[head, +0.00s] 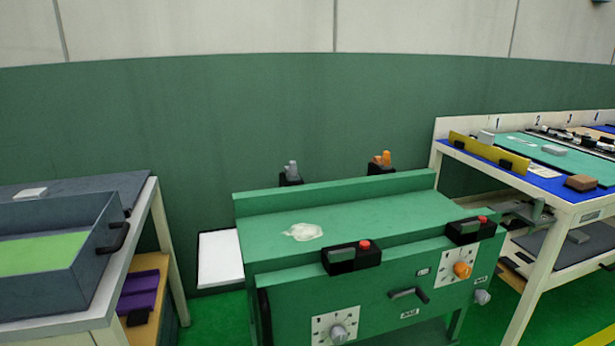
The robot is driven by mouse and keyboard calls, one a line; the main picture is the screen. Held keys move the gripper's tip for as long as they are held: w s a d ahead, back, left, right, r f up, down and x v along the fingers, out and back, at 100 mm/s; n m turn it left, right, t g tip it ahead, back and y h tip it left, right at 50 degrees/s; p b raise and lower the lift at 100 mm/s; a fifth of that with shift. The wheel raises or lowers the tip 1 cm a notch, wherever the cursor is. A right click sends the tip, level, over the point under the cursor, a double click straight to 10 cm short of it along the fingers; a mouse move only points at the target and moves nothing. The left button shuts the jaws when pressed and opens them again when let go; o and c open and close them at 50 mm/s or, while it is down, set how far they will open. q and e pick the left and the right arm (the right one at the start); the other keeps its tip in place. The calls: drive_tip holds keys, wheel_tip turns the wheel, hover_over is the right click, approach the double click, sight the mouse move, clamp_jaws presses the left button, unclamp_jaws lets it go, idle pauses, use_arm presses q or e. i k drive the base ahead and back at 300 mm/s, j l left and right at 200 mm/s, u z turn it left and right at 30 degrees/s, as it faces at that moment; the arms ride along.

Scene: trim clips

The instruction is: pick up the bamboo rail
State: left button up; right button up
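A long yellow-tan rail (487,152), which looks like the bamboo rail, is on the white table (549,193) at the right. It runs along the table's left end, and its broad face is toward me. Neither of my grippers is in view.
A green bench (370,220) with knobs, a handle and black boxes with red buttons stands in the middle. A grey tray (50,275) with a green floor is on the left table. A brown block (580,183) lies right of the rail. Green floor shows between the furniture.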

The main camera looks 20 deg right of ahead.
sight(586, 144)
drive_tip(key=l, duration=0.75)
drive_tip(key=l+z, duration=0.1)
drive_tip(key=l, duration=0.7)
drive_tip(key=i+l, duration=0.1)
drive_tip(key=l, duration=0.65)
drive_tip(key=l+z, duration=0.1)
drive_tip(key=l, duration=0.65)
drive_tip(key=i+l, duration=0.15)
drive_tip(key=l, duration=0.6)
drive_tip(key=i+l+z, duration=0.1)
drive_tip(key=l, duration=1.05)
drive_tip(key=i+l, duration=0.15)
drive_tip(key=l, duration=0.2)
drive_tip(key=l+z, duration=0.1)
drive_tip(key=l, duration=0.3)
drive_tip(key=i+l, duration=0.15)
drive_tip(key=l, duration=0.2)
drive_tip(key=i+l, duration=0.2)
drive_tip(key=l, duration=0.2)
drive_tip(key=i+l, duration=0.15)
drive_tip(key=l, duration=0.2)
drive_tip(key=i+l, duration=0.15)
drive_tip(key=l, duration=0.2)
drive_tip(key=i+l, duration=0.2)
drive_tip(key=l, duration=0.2)
drive_tip(key=k+z, duration=0.05)
